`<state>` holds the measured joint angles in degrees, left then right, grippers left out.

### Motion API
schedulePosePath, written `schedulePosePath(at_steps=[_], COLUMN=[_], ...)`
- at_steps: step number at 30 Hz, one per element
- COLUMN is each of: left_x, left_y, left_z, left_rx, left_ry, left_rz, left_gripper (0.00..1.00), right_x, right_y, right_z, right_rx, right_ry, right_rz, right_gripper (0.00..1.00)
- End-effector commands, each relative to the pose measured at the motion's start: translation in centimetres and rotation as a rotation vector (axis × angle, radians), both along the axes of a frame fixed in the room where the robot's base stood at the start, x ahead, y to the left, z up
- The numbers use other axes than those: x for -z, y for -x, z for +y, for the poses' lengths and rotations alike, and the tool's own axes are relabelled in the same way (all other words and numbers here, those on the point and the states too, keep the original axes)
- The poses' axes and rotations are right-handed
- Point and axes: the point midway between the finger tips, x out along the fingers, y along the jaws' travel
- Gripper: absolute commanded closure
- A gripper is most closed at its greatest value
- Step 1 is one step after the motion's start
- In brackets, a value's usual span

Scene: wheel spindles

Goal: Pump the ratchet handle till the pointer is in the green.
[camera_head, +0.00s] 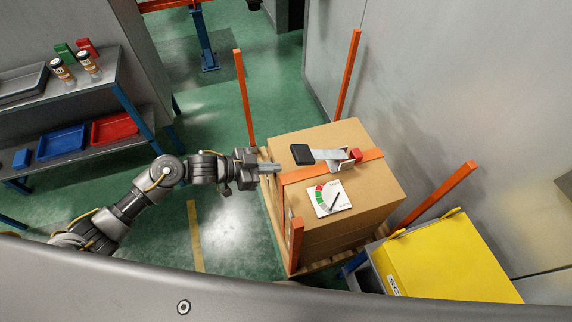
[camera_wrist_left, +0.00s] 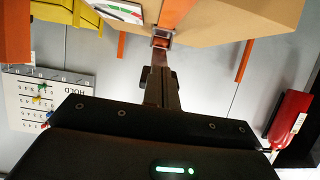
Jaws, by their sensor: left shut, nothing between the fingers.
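An orange strap (camera_head: 368,156) runs over a large cardboard box (camera_head: 365,185). On it sits a ratchet (camera_head: 342,162) with a grey lever, a red part and a black handle grip (camera_head: 302,154) pointing left. A white gauge card (camera_head: 330,198) lies on the box top, with red and green bands and a dark pointer; the pointer seems to lie to the right of the green, too small to be sure. My left gripper (camera_head: 276,168) is shut and empty at the box's left edge, beside the strap, left of the handle and apart from it. My right gripper is out of view.
Orange posts (camera_head: 244,98) stand at the pallet's corners, one close to my left gripper. A yellow-lidded bin (camera_head: 445,260) stands at the lower right. A shelf (camera_head: 70,90) with trays and jars stands at the left. Grey wall panels close off the right side.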

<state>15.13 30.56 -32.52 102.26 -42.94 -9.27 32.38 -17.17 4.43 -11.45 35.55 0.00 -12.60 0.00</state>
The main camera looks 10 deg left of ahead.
Motion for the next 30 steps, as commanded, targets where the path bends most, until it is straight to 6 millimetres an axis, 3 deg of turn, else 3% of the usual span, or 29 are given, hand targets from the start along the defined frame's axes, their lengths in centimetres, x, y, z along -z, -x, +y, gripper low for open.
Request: schedulePosePath(at_steps=[3, 9, 30], left_x=[-0.2, -0.8, -1.1], left_y=[0.9, 1.7, 1.9], left_z=[2.1, 4.0, 4.4], left_rx=[-0.001, -0.001, -0.001], left_ry=[0.0, 0.004, 0.006], left_rz=[-0.003, -0.005, -0.006], left_gripper=[1.0, 1.0, 1.0], right_x=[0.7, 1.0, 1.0], right_y=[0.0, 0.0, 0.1], right_z=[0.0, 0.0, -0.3], right_rx=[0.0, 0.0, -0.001], right_ry=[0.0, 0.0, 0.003], right_rz=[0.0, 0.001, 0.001], right_gripper=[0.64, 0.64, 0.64])
